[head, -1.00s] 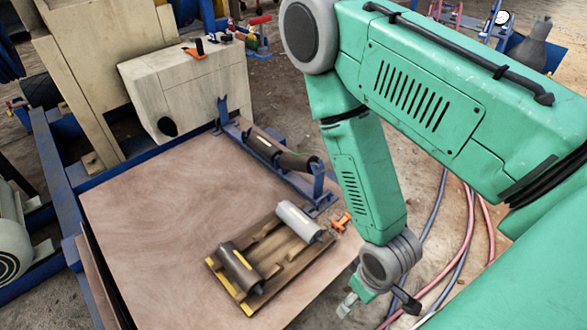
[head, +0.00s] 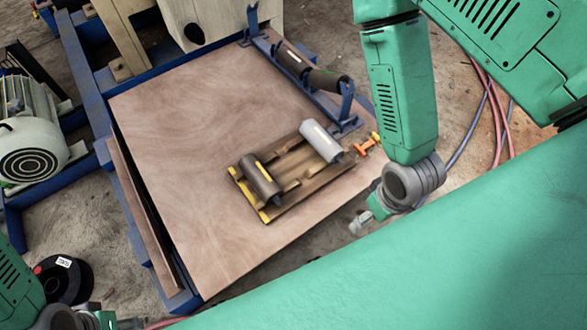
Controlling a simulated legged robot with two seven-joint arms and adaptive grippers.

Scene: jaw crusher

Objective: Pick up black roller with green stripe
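A dark brown-black roller (head: 261,179) with a thin yellowish stripe lies on the left side of a wooden cradle tray (head: 289,166); no clearly green stripe shows. A pale grey roller (head: 321,141) lies on the tray's right side. Another dark roller (head: 294,60) sits in a blue bracket (head: 346,108) behind. My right gripper (head: 361,221) hangs right of the tray, near the board's right edge, apart from the rollers; its fingers are too small to read. My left gripper (head: 130,323) shows partly at the bottom left edge, far from the tray; its fingers are unclear.
The tray rests on a brown board (head: 180,150) over a blue frame (head: 92,95); the board's left and middle are clear. An orange clip (head: 365,147) lies right of the tray. A grey motor (head: 30,140) stands left. Hoses (head: 493,120) run at right.

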